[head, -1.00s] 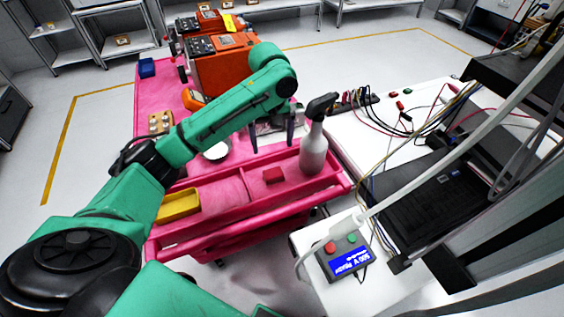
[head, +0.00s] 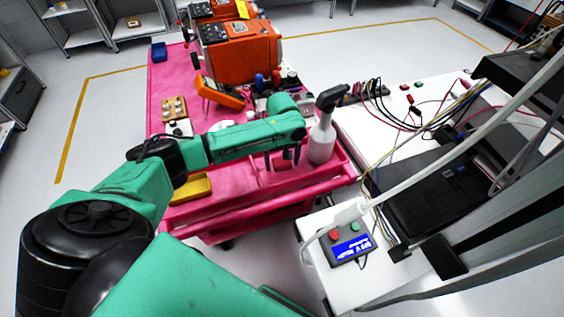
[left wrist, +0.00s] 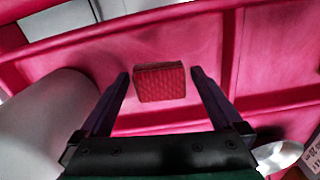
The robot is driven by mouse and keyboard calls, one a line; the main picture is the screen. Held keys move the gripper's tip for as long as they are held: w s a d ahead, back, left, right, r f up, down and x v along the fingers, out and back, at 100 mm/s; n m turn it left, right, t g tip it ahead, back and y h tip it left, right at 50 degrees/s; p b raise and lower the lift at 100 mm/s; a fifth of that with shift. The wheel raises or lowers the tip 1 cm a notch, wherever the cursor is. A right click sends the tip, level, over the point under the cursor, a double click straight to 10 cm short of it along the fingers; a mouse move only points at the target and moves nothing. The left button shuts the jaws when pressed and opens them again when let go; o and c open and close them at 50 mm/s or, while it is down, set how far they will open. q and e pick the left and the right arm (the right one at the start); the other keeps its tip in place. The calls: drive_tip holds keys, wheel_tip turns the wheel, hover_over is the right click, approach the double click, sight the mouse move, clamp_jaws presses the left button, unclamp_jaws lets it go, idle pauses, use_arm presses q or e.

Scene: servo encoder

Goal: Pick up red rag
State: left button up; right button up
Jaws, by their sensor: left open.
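The red rag (left wrist: 160,84) is a small folded, textured block. It lies on the floor of a pink tray compartment on the cart. In the head view the rag (head: 282,163) shows partly below my left gripper (head: 283,160). In the left wrist view my left gripper (left wrist: 160,76) is open, with one finger on each side of the rag and a gap to each. I cannot tell how far above the tray the fingertips are. My right gripper is not in view.
A white spray bottle (head: 321,142) with a dark head stands close to the right of the gripper. A yellow bin (head: 192,187) sits at the tray's left. An orange multimeter (head: 220,92) and orange unit (head: 240,57) stand farther back. A white table (head: 405,110) is at right.

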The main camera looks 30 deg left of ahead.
sight(282, 162)
use_arm(q)
drive_tip(key=c, duration=1.2)
wheel_tip(282, 162, up, 20)
drive_tip(key=shift+r, duration=0.1)
